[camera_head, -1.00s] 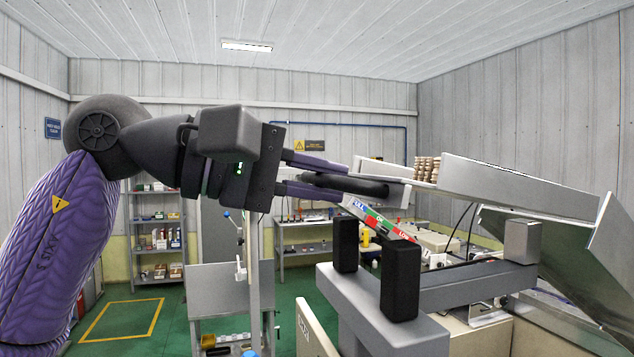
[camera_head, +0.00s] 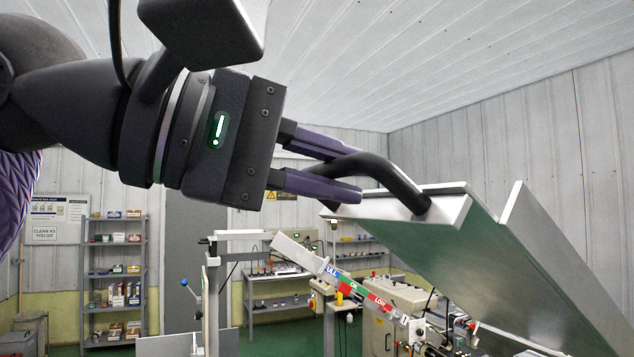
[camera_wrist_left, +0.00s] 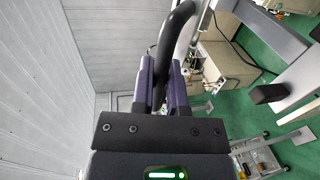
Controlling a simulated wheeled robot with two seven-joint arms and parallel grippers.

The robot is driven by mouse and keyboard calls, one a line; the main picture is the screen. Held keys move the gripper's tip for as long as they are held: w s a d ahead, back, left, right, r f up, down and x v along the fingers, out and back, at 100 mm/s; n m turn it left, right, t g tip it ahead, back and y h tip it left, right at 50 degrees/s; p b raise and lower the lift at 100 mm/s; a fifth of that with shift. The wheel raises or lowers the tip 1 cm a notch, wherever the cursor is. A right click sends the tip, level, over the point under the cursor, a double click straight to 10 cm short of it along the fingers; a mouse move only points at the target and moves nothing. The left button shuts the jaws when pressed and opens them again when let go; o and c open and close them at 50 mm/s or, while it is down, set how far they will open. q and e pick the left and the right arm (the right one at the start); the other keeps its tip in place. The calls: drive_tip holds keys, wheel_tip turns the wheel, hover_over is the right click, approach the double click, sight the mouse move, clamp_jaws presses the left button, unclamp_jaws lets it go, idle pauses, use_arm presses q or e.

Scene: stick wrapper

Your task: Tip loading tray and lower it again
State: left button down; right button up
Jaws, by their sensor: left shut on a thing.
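The loading tray (camera_head: 500,262) is a metal trough at the right of the head view. It is steeply tilted, with its handle end raised and its underside facing me. A black curved handle (camera_head: 385,172) sticks out from its raised end; it also shows in the left wrist view (camera_wrist_left: 172,40). My left gripper (camera_head: 345,178) comes in from the left and is shut on the handle, one purple finger above and one below the bar. The tray's inside is hidden from this angle. My right gripper is not in view.
A level strip (camera_head: 355,288) marked in blue, green and red slants below the tray. Machine boxes (camera_head: 392,310) stand below it. Shelves (camera_head: 115,270) and a bench (camera_head: 275,285) stand at the back. In the wrist view, green floor lies at the right.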

use_arm(q)
drive_tip(key=shift+w+d+r+p, duration=0.15)
drive_tip(key=shift+d+r+p, duration=0.3)
drive_tip(key=shift+r, duration=0.2)
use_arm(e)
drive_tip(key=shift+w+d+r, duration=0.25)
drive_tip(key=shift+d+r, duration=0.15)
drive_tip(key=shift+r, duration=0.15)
use_arm(q)
drive_tip(key=c, duration=0.7)
unclamp_jaws()
drive_tip(key=shift+d, duration=0.1)
drive_tip(key=b+v, duration=0.2)
drive_tip(key=v, duration=0.8)
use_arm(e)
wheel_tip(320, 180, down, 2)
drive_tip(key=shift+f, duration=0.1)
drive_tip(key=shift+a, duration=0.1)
